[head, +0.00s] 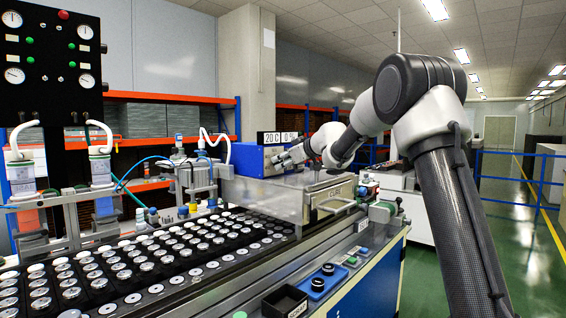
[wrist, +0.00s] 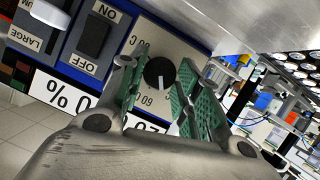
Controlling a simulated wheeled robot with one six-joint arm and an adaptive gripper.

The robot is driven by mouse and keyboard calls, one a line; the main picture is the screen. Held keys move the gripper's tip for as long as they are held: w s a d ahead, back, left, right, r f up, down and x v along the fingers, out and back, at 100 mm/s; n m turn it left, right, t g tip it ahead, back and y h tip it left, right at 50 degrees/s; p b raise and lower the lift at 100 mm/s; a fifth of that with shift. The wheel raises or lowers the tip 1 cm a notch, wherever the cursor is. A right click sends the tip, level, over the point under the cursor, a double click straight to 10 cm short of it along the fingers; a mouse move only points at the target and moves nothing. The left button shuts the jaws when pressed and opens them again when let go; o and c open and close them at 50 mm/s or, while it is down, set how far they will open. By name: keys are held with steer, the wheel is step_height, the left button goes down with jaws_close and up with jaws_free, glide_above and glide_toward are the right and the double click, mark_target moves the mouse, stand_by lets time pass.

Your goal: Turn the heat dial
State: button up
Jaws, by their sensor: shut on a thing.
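The heat dial (wrist: 159,73) is a round black knob with a white pointer mark, on a grey panel with temperature markings in the wrist view. The pointer is towards the lower side of the picture, near the "60 C" marking. My gripper (wrist: 161,82) has its green-padded fingers on either side of the dial and is shut on it. In the head view my gripper (head: 279,160) is at the front of the blue control box (head: 246,160), whose sign (head: 280,137) reads 20 C and 0 %. The dial is hidden there.
An ON/OFF rocker switch (wrist: 94,35) sits left of the dial. A clear-sided metal housing (head: 265,195) stands below my gripper. A tray of round parts (head: 130,265) fills the lower left.

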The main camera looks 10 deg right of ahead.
steer(key=shift+m, duration=0.4)
stand_by(0.3)
steer(key=o, duration=1)
steer(key=shift+o, duration=0.2)
steer(key=shift+d, duration=0.1)
steer(key=v, duration=1.2)
steer(key=shift+w+d, duration=0.1)
steer(key=shift+d, duration=0.1)
